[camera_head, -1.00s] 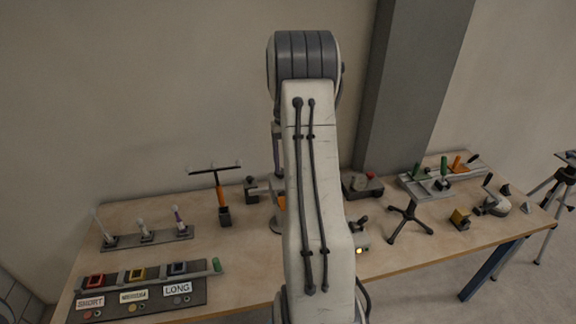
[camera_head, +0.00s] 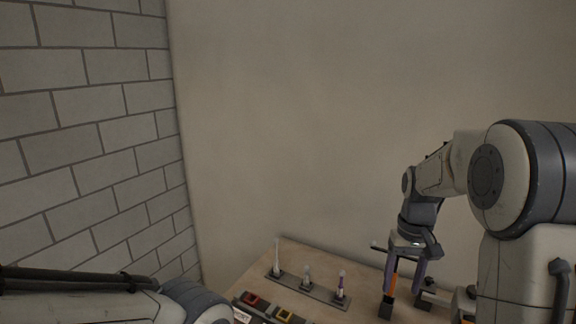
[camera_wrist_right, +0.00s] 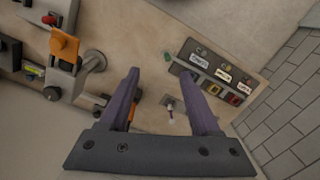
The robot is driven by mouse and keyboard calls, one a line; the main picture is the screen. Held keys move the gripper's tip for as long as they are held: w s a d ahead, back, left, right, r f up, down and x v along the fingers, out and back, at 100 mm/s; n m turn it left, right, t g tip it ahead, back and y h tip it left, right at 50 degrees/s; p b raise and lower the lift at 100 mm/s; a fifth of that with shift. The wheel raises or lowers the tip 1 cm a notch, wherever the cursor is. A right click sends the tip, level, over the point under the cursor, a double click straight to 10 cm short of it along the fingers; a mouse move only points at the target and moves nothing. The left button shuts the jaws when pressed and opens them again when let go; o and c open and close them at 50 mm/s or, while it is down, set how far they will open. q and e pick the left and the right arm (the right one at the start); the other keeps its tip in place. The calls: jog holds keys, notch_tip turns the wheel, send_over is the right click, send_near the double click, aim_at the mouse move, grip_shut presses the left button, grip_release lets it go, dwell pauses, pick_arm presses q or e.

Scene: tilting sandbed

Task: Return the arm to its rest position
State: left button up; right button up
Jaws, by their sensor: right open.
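My right arm (camera_head: 450,165) enters the head view from the right and bends down over the table. Its gripper (camera_head: 405,284) hangs fingers down near an orange-handled T-shaped tool stand (camera_head: 388,306); I cannot tell if they touch. In the right wrist view the two purple fingers (camera_wrist_right: 160,76) are spread apart with nothing between them. Part of my left arm (camera_head: 80,305) shows at the lower left of the head view; its gripper is out of view.
A rack (camera_head: 308,288) with three upright tools stands on the wooden table (camera_head: 265,266). The labelled tray (camera_wrist_right: 213,72) has coloured frames. A grey device with an orange block (camera_wrist_right: 64,44) is at the wrist view's left. A brick wall (camera_head: 90,140) rises at left.

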jog(key=s+a+f+n+b, duration=0.1)
jog(key=s+a+n+b, duration=0.3)
jog(key=a, duration=0.9)
jog(key=s+a+f+n, duration=0.2)
jog(key=s+a, duration=0.3)
jog(key=s, duration=0.4)
jog(key=s+a+f+n+b, duration=0.1)
jog(key=s+a+f+n, duration=0.2)
jog(key=s+a, duration=0.3)
jog(key=s, duration=0.4)
jog(key=shift+f+t+y, duration=0.3)
